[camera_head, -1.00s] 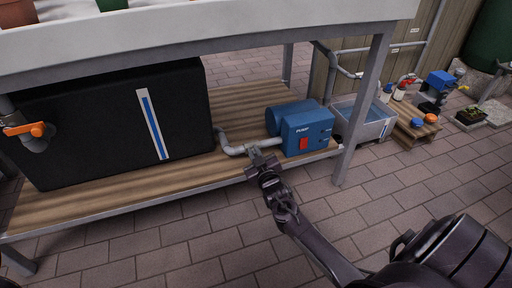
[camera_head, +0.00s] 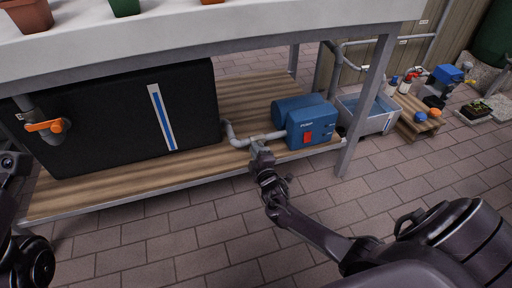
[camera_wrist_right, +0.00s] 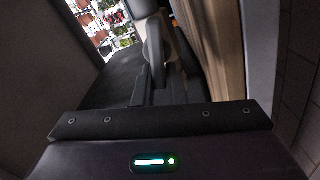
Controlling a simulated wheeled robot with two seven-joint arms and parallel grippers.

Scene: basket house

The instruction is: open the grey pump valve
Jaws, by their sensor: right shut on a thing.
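The grey pump valve (camera_head: 257,139) sits on the grey pipe (camera_head: 238,141) between the black tank (camera_head: 105,125) and the blue pump (camera_head: 305,122), low on the wooden shelf. My right gripper (camera_head: 260,150) is at the valve from the front and shut on its handle, covering much of it. In the right wrist view the grey handle (camera_wrist_right: 154,48) stands upright between the dark fingers. How far the valve is turned cannot be told. Parts of my left arm show at the left edge; its gripper is not in view.
The white tabletop (camera_head: 200,35) and its metal leg (camera_head: 366,105) stand over and right of the pump. An orange-handled valve (camera_head: 44,126) is at the tank's left. A water tub (camera_head: 368,115) and small wooden stand (camera_head: 418,122) are farther right. The paved floor in front is clear.

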